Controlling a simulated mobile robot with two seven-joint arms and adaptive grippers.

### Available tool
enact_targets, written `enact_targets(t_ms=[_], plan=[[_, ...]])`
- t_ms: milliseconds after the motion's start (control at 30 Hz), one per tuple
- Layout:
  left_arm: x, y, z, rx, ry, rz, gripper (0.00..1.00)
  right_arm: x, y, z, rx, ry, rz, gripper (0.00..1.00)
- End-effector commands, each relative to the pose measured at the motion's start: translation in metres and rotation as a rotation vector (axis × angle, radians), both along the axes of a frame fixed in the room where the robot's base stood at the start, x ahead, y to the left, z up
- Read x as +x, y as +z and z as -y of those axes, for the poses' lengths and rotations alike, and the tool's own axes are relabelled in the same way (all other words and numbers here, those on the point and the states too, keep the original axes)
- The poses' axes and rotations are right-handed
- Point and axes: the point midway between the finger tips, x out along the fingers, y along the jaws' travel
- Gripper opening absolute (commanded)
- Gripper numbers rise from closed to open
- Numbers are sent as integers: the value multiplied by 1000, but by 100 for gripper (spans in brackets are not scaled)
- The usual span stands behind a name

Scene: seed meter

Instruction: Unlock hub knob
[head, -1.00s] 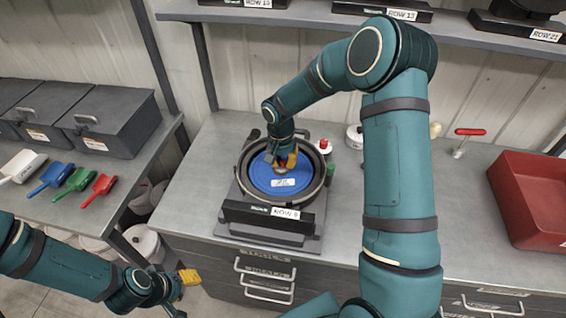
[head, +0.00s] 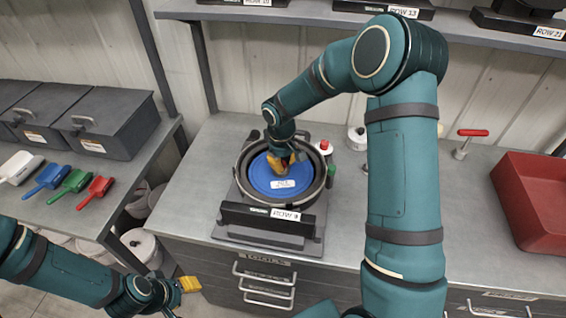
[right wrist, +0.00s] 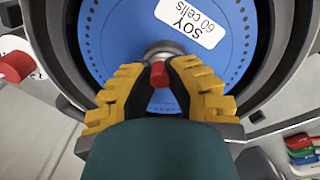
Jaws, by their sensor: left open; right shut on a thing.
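The seed meter (head: 238,205) stands on the workbench, with a "ROW 9" label on its front. Its round blue seed plate (head: 262,180) lies inside the dark housing, and a label reading "SOY 60 cells" shows in the right wrist view (right wrist: 191,22). The hub knob (right wrist: 159,75) is at the plate's centre; its red part and a grey metal rim show between the fingers. My right gripper (right wrist: 159,82) is shut on the knob from above. In the head view the gripper (head: 282,162) hides the knob. My left gripper (head: 188,285) is open and empty, low in front of the bench.
A red tray (head: 528,215) and a red-handled tool (head: 471,136) are at the right. Coloured scoops (head: 75,180) and grey boxes (head: 115,125) are on the left bench. A shelf (head: 300,14) runs above.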

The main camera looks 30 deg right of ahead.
Motion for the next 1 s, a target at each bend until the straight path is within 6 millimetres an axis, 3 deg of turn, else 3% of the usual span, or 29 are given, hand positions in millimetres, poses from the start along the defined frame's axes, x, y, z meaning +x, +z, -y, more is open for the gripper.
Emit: enact_targets(t_ms=[500, 1000], plan=[[0, 2, 0, -1, 0, 0, 47, -1, 0, -1, 1, 355, -1, 0], [0, 3, 0, -1, 0, -1, 47, -1, -1, -1, 1, 432, -2, 0]])
